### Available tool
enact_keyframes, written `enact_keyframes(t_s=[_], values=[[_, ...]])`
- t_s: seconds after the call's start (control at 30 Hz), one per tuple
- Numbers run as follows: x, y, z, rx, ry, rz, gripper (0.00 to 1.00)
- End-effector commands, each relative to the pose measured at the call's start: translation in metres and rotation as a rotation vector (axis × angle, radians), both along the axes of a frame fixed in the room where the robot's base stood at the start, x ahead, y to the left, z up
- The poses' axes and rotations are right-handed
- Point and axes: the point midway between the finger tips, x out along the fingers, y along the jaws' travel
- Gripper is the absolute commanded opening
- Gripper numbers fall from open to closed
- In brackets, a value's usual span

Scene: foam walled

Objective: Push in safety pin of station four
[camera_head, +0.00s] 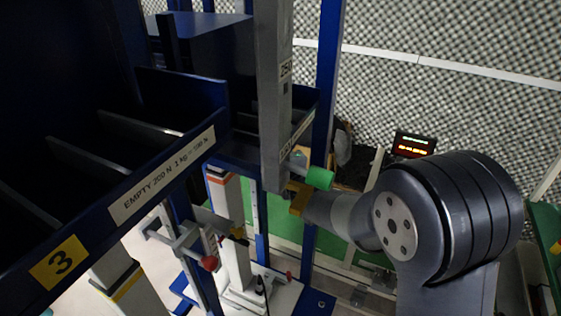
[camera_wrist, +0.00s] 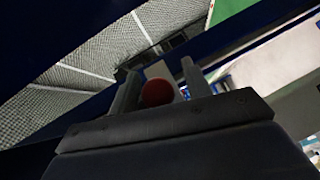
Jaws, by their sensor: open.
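A round red knob (camera_wrist: 157,93), which looks like the safety pin's head, shows between the two fingers of my gripper (camera_wrist: 159,72) in the wrist view. The fingers are apart, one on each side of it. I cannot tell whether either finger touches it, or how far in the pin is. In the head view my arm reaches in from the right, and its end is largely hidden at the grey upright post (camera_head: 275,110). No number four is readable in either view.
A dark blue rack carries a yellow 3 sign (camera_head: 60,262) and a white EMPTY label (camera_head: 162,175). A green cylinder (camera_head: 320,178) is close to my arm's end. Another red knob (camera_head: 209,263) sits lower left. A blue upright (camera_head: 325,80) stands behind the post.

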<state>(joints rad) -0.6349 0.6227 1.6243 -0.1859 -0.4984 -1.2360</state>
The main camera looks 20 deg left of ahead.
Motion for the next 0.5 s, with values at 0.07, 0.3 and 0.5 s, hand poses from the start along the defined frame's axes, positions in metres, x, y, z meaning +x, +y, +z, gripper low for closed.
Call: enact_keyframes(t_s=[0.07,0.3,0.5], values=[[0.000,-0.001,0.000,0.000,0.000,0.000,0.46],[-0.015,-0.014,0.003,0.001,-0.002,0.000,0.46],[-0.041,-0.036,0.009,0.002,-0.001,-0.002,0.46]])
